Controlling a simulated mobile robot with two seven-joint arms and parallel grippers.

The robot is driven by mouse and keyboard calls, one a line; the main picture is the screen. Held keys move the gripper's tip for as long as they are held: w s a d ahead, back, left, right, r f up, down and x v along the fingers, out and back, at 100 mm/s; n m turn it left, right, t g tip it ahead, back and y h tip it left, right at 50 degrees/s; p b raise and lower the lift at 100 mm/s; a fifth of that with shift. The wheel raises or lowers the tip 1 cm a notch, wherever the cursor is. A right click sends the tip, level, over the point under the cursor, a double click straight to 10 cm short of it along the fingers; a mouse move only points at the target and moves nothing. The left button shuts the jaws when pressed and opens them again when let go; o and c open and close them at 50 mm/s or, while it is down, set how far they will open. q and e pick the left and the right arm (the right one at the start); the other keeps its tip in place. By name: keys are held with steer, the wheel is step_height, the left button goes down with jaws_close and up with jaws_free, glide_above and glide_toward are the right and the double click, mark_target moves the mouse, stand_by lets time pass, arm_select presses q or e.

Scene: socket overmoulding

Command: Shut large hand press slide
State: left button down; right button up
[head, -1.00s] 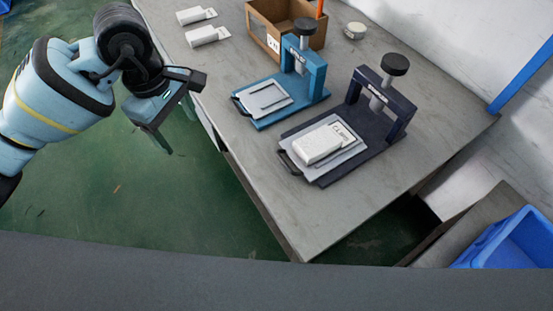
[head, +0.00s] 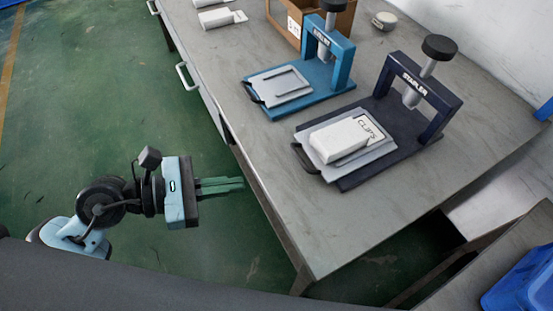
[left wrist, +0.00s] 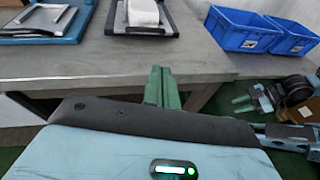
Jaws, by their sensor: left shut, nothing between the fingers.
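The large hand press (head: 436,101) is dark navy, with a black round knob on top, and stands on the grey table. Its slide (head: 374,157) sticks out in front of the frame, a pale plate with a black handle (head: 306,158) at its front end. A white block (head: 346,138) with lettering lies on the slide. My left gripper (head: 243,184) is shut and empty, beyond the table's front edge, to the left of the handle and apart from it. In the left wrist view its green fingers (left wrist: 161,86) point toward the table edge below the press. My right gripper (left wrist: 243,103) shows small there.
A smaller blue press (head: 341,62) with its own plate stands to the left. A brown box (head: 283,22), a white block (head: 221,17) and a round tub (head: 385,20) are farther back. Blue bins (left wrist: 240,30) stand at the right. The table's front strip is clear.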

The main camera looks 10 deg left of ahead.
arm_select(q)
steer(key=a+n+t, duration=0.1)
steer(key=a+n+t+b, duration=0.1)
steer(key=a+n+t, duration=0.1)
steer(key=shift+s+a+f+y, duration=0.3)
steer(key=shift+a+f, duration=0.05)
steer(key=shift+a, duration=0.05)
arm_select(e)
steer(key=shift+w+f, duration=0.45)
steer(key=shift+f, duration=0.1)
arm_select(q)
steer(key=p, duration=0.1)
glide_toward(293, 152)
steer(key=x, duration=0.2)
steer(key=f+x, duration=0.1)
steer(key=x, duration=0.2)
steer(key=shift+w, duration=0.2)
steer(key=shift+w+d, duration=0.35)
steer(key=shift+d, duration=0.15)
arm_select(e)
steer(key=shift+s+a+r, duration=0.1)
steer(key=shift+s+r, duration=0.35)
steer(key=shift+r, duration=0.1)
